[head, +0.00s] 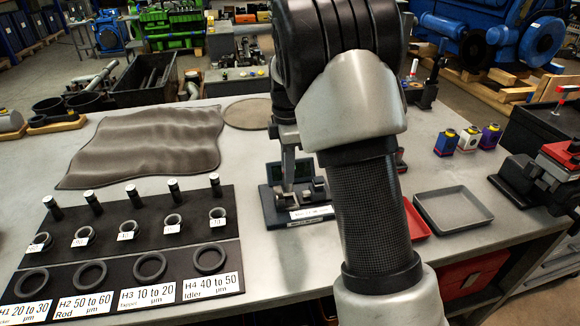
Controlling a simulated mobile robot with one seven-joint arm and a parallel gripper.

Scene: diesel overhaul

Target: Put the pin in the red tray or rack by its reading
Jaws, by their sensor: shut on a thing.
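My gripper (290,182) points down at a dark measuring stand (276,217) in the middle of the table. It is shut on the pin, which is mostly hidden by the finger and the small grey parts of the stand. The stand has a dark display at its back and a white label in front; no reading is legible. The red tray (414,222) lies to the right, partly hidden behind my arm. The black rack (24,286) at the front left carries several rings and labels H1 20 to 30, H2 50 to 60, H3 10 to 20 and H4 40 to 50.
Behind that rack, a black board (115,225) holds upright dark pins with pale tops and tagged rings. A grey tray (453,211) sits right of the red one. A vise (545,175) stands at the right edge. A wavy grey mat (145,143) lies behind the racks.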

